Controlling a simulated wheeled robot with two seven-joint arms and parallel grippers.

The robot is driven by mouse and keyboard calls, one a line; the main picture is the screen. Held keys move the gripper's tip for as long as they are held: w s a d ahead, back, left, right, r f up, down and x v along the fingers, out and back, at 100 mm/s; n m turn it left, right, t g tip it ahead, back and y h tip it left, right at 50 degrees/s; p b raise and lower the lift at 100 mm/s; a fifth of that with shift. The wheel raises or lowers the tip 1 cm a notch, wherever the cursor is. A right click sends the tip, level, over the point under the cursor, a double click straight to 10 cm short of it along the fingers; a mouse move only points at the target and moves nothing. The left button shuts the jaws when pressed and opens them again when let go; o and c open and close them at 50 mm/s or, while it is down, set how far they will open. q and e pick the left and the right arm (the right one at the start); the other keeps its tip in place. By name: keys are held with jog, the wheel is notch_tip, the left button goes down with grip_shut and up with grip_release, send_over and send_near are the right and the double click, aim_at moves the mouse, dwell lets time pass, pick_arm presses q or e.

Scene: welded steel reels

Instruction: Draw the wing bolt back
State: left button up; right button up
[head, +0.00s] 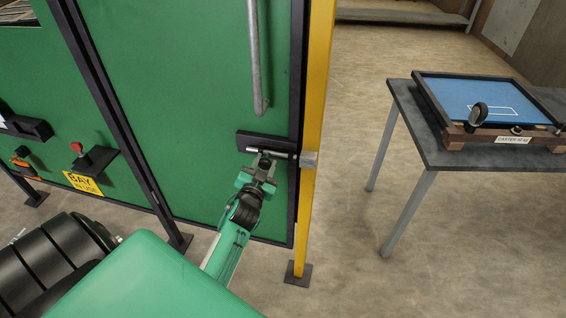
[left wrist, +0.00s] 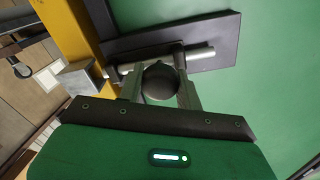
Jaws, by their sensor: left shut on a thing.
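The wing bolt (head: 284,155) is a silver rod on a dark plate (head: 262,140), fixed low on the green door (head: 210,110). Its right end reaches the grey keeper block (head: 309,160) on the yellow post (head: 317,90). In the left wrist view the bolt's rod (left wrist: 202,57) lies across the plate (left wrist: 215,36), with the keeper (left wrist: 77,77) at left. My left gripper (head: 265,160) is shut on the bolt's handle; in the left wrist view its fingers (left wrist: 160,88) close around a dark round knob. My right gripper is in neither view.
A vertical grey pull bar (head: 255,60) hangs on the door above the bolt. A red button (head: 79,149) and yellow bay sign (head: 83,183) are at left. A grey table (head: 436,150) with a blue-topped tray (head: 428,100) stands at right. The floor between post and table is clear.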

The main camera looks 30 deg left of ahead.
pick_arm(q)
jog(key=shift+s+a, duration=0.1)
jog(key=shift+a, duration=0.2)
jog(key=o, duration=1)
jog(key=shift+p+v, duration=0.6)
jog(key=shift+v, duration=2.6)
jog(key=shift+s+d, duration=0.15)
jog(key=shift+s, duration=0.1)
jog(key=shift+f, duration=0.1)
